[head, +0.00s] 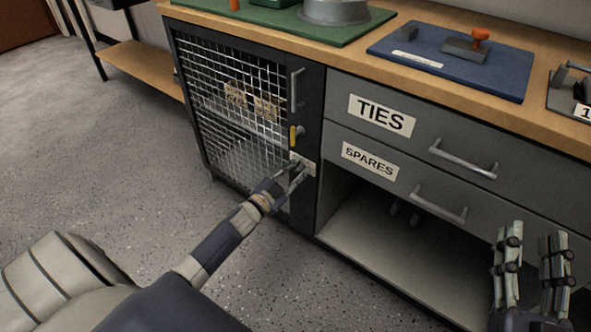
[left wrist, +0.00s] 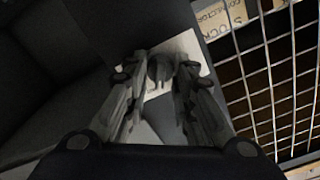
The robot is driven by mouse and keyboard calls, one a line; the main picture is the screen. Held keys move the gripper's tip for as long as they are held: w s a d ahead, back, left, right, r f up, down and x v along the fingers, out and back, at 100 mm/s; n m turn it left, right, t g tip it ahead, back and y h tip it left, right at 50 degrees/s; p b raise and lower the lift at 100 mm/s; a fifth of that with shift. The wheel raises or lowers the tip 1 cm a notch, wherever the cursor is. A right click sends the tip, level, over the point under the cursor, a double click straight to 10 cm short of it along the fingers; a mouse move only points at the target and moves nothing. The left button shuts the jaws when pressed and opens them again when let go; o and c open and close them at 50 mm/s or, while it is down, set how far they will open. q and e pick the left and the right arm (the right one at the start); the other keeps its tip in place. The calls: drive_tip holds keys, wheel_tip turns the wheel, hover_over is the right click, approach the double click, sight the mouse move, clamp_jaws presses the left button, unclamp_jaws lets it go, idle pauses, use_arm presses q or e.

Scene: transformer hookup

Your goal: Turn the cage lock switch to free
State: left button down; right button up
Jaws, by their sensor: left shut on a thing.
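The cage (head: 240,110) is a dark-framed cabinet door with wire mesh, at the left of the bench in the head view. Its lock switch is a small grey knob (left wrist: 160,69) on a pale plate (head: 308,163) low on the right frame of the door. My left gripper (head: 297,176) is at this plate. In the left wrist view its two fingers (left wrist: 160,76) stand on either side of the knob, shut on it. The fingers partly hide the plate, and I cannot read its markings. My right gripper (head: 530,262) is open and empty at the lower right.
A yellow piece (head: 295,136) and a vertical bar handle (head: 296,90) are above the plate. Drawers labelled TIES (head: 381,114) and SPARES (head: 369,161) are to the right, over an open shelf (head: 370,245). Boxes (head: 250,100) sit behind the mesh. The floor in front is clear.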

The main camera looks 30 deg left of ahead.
use_arm(q)
drive_tip(key=shift+m, duration=1.3)
drive_tip(key=c, duration=1.4)
unclamp_jaws()
drive_tip(key=shift+o, duration=0.2)
drive_tip(key=s, duration=1.2)
drive_tip(key=shift+a, duration=0.4)
